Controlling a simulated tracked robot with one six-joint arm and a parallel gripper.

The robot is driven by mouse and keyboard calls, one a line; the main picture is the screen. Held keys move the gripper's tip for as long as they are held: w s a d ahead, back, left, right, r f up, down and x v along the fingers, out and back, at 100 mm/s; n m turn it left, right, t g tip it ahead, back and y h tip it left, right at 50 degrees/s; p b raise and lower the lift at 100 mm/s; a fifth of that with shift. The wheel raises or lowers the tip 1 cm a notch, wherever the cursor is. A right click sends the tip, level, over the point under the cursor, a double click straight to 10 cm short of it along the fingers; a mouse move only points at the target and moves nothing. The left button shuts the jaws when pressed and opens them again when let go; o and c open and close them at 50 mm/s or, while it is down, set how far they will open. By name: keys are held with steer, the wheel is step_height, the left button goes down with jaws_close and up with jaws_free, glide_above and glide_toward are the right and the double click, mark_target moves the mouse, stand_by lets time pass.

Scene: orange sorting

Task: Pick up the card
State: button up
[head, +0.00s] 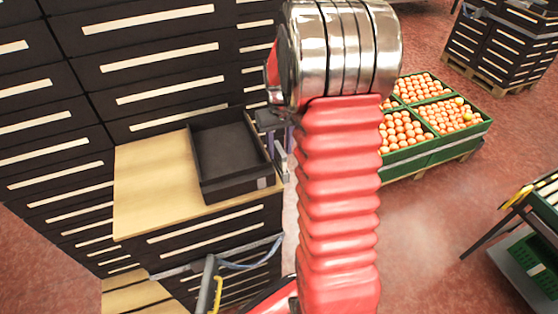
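I cannot make out any card in the head view. My red and silver arm fills the middle of the view. Grey parts that look like part of my gripper (277,138) show at the arm's left edge, beside the right side of a black tray (262,163). The rest of the gripper is hidden behind the arm, so I cannot tell whether its fingers are open or shut.
The black tray sits, apparently empty, on a wooden board (145,190) on black crates. Stacked black crates (60,120) fill the left. Green crates of oranges (440,150) stand behind right. A metal-framed stand (525,245) is at the right edge. Red floor between is clear.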

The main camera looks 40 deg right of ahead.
steer(key=shift+f, duration=0.6)
jaws_close()
stand_by(0.3)
